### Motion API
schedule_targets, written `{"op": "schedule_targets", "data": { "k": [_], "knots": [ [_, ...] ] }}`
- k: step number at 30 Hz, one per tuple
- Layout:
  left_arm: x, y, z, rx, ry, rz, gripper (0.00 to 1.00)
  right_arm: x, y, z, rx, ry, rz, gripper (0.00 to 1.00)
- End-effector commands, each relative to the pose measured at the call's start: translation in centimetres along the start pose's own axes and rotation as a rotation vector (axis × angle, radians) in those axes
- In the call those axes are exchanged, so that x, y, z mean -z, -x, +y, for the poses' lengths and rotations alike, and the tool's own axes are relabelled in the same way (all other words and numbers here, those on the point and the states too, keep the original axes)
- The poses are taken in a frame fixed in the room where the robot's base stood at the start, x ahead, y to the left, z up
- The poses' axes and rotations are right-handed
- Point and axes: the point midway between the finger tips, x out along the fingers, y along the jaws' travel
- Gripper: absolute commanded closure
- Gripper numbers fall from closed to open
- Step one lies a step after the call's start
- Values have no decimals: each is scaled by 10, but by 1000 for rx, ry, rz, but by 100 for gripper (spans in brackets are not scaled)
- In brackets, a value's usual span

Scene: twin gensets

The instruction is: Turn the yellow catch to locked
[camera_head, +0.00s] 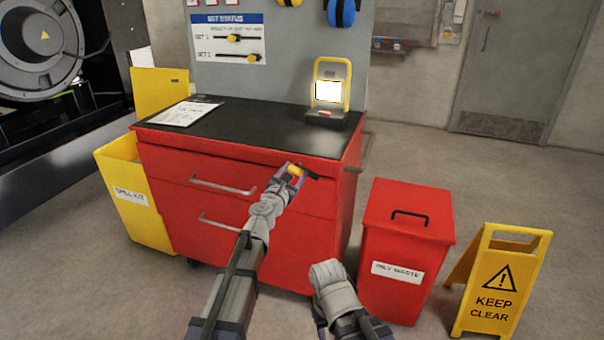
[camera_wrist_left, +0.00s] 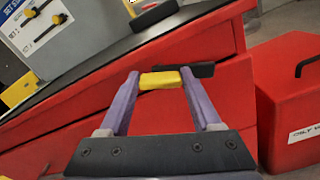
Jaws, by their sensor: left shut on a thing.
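The yellow catch (camera_head: 295,171) is on the red front of the tool cabinet, near its upper right corner. A short black bar (camera_wrist_left: 196,70) runs out from it to the right. In the left wrist view the yellow catch (camera_wrist_left: 160,80) lies crosswise between the purple fingers. My left gripper (camera_head: 292,170) is shut on it, with the fingertips at the cabinet front. The fingers hide part of the catch in the head view. My right arm shows low in the middle, but its gripper cannot be made out.
The red cabinet (camera_head: 160,160) has a black top with a paper (camera_head: 184,113) and a lit yellow work lamp (camera_head: 330,88). A red waste bin (camera_head: 408,210) stands right of it, with a yellow sign (camera_head: 497,280) beyond. A yellow spill bin (camera_head: 128,180) stands left.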

Motion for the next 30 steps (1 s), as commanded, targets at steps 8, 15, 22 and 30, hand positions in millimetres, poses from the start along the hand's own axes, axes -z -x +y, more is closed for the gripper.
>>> {"op": "schedule_targets", "data": {
  "k": [8,15,22,30],
  "knots": [
    [1,1,0,2,-263,-1,100,0,-1,0,0,0,0,50],
    [1,1,-2,2,-490,-1,100,0,-2,0,0,0,0,50],
    [2,1,-3,2,-708,-2,100,0,-2,0,0,0,0,50],
    [2,1,-4,2,-942,-2,100,0,-3,0,0,0,0,50]
  ]
}}
